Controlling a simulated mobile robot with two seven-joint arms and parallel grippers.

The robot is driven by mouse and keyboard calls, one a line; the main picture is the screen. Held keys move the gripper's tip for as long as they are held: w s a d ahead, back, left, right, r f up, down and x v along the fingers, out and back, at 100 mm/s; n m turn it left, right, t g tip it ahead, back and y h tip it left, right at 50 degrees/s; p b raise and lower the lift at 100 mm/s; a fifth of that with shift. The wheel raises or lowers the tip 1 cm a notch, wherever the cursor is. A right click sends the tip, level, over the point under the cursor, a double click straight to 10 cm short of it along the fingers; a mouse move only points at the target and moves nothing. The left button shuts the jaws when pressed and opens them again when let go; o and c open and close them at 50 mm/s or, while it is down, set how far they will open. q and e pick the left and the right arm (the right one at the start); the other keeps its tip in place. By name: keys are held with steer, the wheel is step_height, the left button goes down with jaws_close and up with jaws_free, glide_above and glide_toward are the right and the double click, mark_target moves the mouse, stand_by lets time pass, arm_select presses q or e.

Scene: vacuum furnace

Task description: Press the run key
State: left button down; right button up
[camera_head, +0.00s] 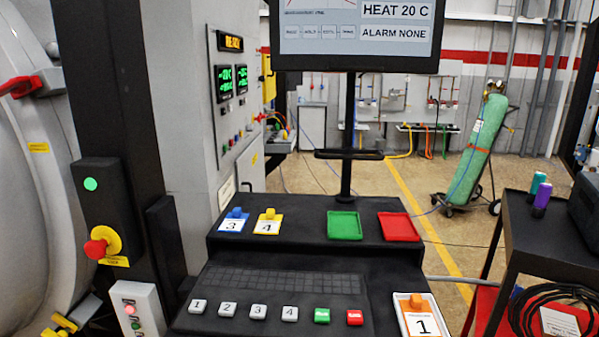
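A row of small keys lies along the front of the black console (205,275). From the left, the white keys are marked 1 (197,306), 2 (228,309), 3 (258,311) and 4 (290,313). To their right sit a green key (321,316) and a red key (354,318). The lettering on the coloured keys is too small to read, so I cannot confirm which is the run key. Neither of my grippers is in this view.
A monitor (399,33) above the console reads HEAT 20 C and ALARM NONE. Green (344,226) and red (399,227) trays sit on the upper shelf. A tray marked 1 (424,327) is right of the keys. A red stop button (95,249) is at left.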

jaws_close()
stand_by(1.5)
